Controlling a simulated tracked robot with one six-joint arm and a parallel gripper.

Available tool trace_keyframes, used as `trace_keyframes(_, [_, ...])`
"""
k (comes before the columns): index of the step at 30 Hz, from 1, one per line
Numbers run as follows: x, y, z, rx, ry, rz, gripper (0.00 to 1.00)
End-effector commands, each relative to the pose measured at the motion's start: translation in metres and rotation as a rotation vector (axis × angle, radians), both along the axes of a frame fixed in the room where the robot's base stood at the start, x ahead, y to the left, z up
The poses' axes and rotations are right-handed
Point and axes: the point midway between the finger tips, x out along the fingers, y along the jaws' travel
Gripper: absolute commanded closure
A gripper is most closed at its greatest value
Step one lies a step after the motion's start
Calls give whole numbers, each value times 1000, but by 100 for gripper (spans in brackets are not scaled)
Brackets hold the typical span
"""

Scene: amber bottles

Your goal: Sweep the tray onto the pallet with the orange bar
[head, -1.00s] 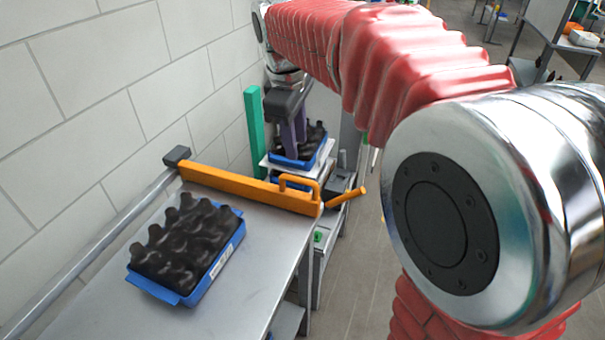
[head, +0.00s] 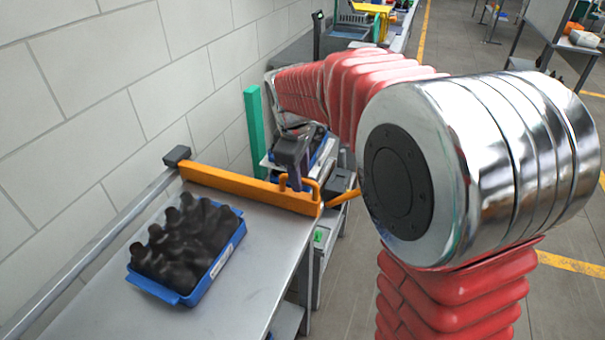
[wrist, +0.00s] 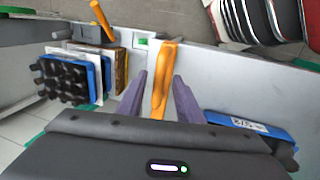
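The blue tray (head: 172,296) with several dark bottles sits on the metal table; in the wrist view part of it (wrist: 262,132) shows at right, partly hidden by my gripper. The orange bar (head: 225,184) lies across the table behind the tray, apart from it, with a raised handle at its right end. My gripper (head: 293,184) is at that handle. In the wrist view its purple fingers are apart on either side of the orange handle (wrist: 164,72), with a gap at left. The pallet beyond the table is mostly hidden; another loaded blue tray (wrist: 92,72) is there on light sheets.
The metal table (head: 255,262) is bare right of the tray. A grey rail (head: 100,246) runs along its left edge beside the tiled wall. A green post (head: 254,130) stands behind the bar. An orange lever (head: 343,198) sticks out past the bar's right end.

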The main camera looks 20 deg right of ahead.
Motion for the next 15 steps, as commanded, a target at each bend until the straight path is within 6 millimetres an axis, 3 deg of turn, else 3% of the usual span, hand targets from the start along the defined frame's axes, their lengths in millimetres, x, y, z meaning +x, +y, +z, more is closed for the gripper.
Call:
trace_keyframes(6, [0,0,0,0,0,0,68])
trace_keyframes(15, [0,0,0,0,0,0,89])
